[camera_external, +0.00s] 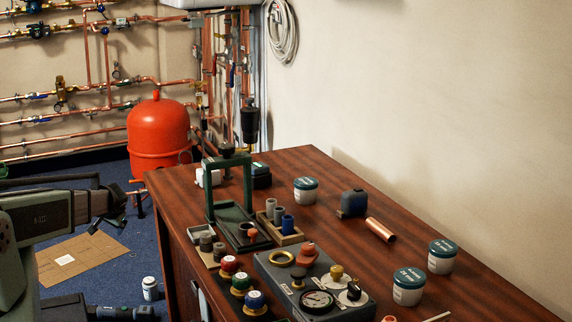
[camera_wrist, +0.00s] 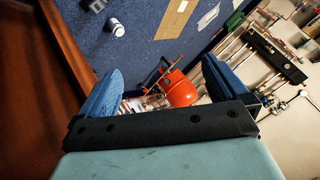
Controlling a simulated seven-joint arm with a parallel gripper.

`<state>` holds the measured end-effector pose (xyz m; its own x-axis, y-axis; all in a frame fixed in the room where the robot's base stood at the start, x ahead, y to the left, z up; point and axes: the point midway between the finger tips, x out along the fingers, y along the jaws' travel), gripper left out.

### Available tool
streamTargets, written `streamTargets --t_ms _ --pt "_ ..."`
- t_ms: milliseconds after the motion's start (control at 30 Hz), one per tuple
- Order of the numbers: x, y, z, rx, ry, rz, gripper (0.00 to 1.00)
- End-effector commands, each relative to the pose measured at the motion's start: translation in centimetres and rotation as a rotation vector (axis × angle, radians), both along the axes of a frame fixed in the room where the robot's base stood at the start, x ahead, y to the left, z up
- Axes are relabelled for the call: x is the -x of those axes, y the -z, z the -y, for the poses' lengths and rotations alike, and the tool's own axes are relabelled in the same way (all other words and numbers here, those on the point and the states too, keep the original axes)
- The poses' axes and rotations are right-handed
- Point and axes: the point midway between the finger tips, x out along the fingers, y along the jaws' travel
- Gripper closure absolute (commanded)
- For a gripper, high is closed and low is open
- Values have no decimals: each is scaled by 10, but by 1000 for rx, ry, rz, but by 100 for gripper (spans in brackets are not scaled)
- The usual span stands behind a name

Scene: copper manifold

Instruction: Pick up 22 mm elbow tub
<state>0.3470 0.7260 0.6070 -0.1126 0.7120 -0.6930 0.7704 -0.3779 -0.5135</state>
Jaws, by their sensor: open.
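Three white tubs with dark teal lids stand upright on the wooden bench. One tub (camera_external: 305,191) is toward the back, and two are at the right: a nearer tub (camera_external: 408,287) and another tub (camera_external: 442,257) just behind it. The lid lettering is too small for me to tell surely which is the 22 mm elbow tub. My gripper (camera_external: 116,204) is at the left, off the bench's left side and well away from the tubs. In the wrist view, my gripper (camera_wrist: 158,86) has its blue fingers wide apart with nothing between them.
The bench (camera_external: 318,163) carries a green press frame (camera_external: 208,190), a grey gauge box (camera_external: 285,283), a copper pipe piece (camera_external: 381,229) and a dark grey block (camera_external: 353,203). A red tank (camera_external: 158,135) stands behind.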

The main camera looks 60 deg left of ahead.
Motion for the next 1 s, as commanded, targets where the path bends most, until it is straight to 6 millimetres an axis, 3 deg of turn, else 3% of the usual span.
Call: streamTargets --t_ms 33,133,233,367,433,567,667,867,1000 --pt "9 -15 -28 -31 -33 17 0" --pt "18 -41 -61 -73 -87 54 0" --pt "14 -65 -85 -94 -143 100 0" --pt "-10 -94 -107 -92 -223 180 0" --pt "-35 -110 -112 -74 -269 234 0" --pt "-103 -142 -107 -3 -359 345 0" --pt "-168 -169 -90 84 -427 429 0" --pt "-298 -227 -29 293 -535 548 0" --pt "-380 -266 32 446 -580 575 0"
